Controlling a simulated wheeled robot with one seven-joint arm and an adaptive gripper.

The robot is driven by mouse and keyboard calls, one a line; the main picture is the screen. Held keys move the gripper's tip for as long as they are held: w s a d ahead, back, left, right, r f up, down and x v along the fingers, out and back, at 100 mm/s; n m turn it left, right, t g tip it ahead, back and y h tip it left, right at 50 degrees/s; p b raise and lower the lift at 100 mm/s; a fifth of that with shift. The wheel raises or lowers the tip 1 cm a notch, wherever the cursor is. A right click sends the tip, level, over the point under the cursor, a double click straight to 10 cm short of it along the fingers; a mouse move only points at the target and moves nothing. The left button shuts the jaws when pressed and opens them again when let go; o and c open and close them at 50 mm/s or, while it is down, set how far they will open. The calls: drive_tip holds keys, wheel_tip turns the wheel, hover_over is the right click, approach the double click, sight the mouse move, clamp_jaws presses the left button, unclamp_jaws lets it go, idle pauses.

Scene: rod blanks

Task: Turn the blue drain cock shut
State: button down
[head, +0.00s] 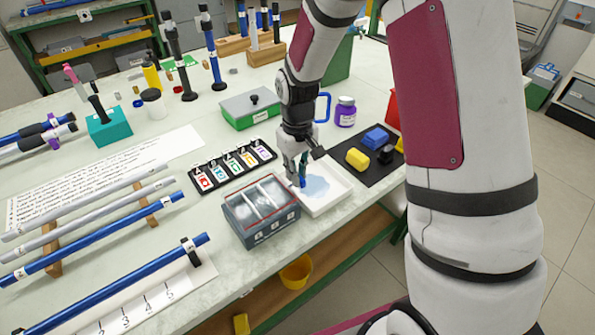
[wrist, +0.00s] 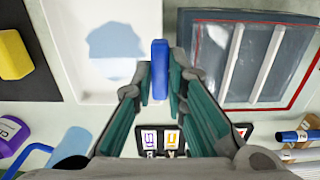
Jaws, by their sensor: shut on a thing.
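The blue drain cock (wrist: 160,62) shows in the wrist view as a short blue bar upright in the picture, between the white tray and the grey box. My gripper (wrist: 159,88) is shut on it, one fingertip at each side. In the head view my gripper (head: 302,172) points down over the near left edge of the tray, with a bit of the blue cock (head: 302,183) between the fingers. The cock's body and its joint to the box are hidden, so I cannot tell its exact setting.
The grey box (head: 262,228) with a clear lid stands left of my gripper. The white tray (head: 328,203) holds a pale blue puddle. A black rack of labelled cards (head: 212,180) lies behind. A black mat (head: 383,172) with yellow and blue blocks lies to the right.

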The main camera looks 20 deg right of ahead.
drive_tip(key=c, duration=1.6)
unclamp_jaws()
